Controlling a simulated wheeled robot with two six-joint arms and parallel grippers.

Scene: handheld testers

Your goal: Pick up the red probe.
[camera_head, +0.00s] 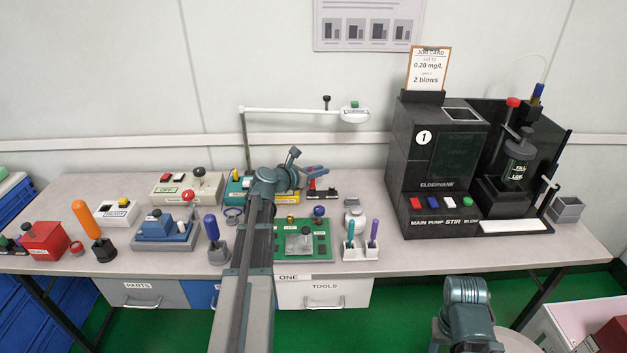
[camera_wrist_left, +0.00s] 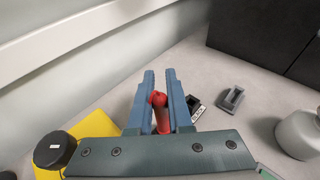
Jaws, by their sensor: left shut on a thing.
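The red probe (camera_wrist_left: 161,112) stands between the two blue fingers of my left gripper (camera_wrist_left: 160,84) in the left wrist view. The fingers are shut on it, with its rounded red top showing between them. Its lower part is hidden behind the gripper body. In the head view my left gripper (camera_head: 318,169) is over the back of the bench, and a bit of the red probe (camera_head: 312,184) shows just below the fingers. A dark holder (camera_wrist_left: 195,105) lies beside the fingers. Only part of my right arm shows at the bottom right; its gripper does not show.
A yellow block (camera_head: 291,181) sits close to the gripper. A white lamp-like arm (camera_head: 300,111) reaches over the bench behind. A black analyser (camera_head: 440,165) stands to the right.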

